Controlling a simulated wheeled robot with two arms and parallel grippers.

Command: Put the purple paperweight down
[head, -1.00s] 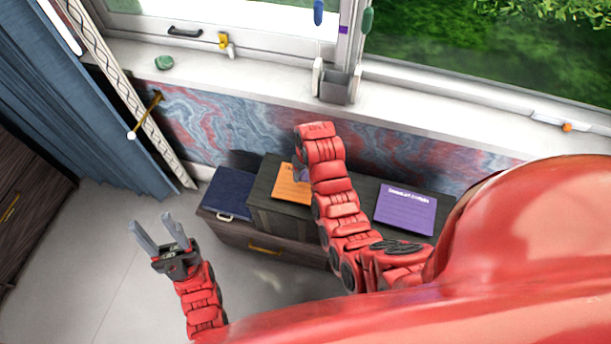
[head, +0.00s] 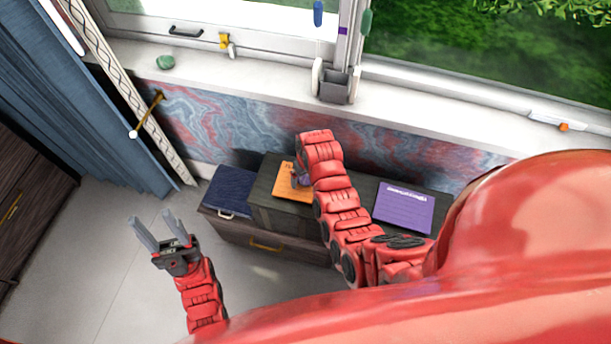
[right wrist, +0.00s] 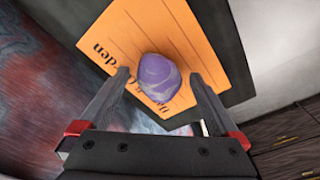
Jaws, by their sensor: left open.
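The purple paperweight (right wrist: 158,78), a rounded stone with pale veins, shows in the right wrist view in front of an orange sheet (right wrist: 118,48) with dark lettering. My right gripper (right wrist: 159,74) has its fingers on either side of it, with orange showing between each finger and the stone, so the fingers stand apart from it. The stone seems to rest on the sheet. In the head view, the paperweight (head: 302,181) is partly hidden by my right arm over the orange sheet (head: 287,190). My left gripper (head: 150,217) is open and empty, left of the cabinet.
The orange sheet lies on a dark low cabinet (head: 262,205) under the window sill. A purple sheet (head: 404,207) lies to its right, and a dark blue book (head: 229,190) to its left. A green stone (head: 165,62) sits on the sill. The floor at left is clear.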

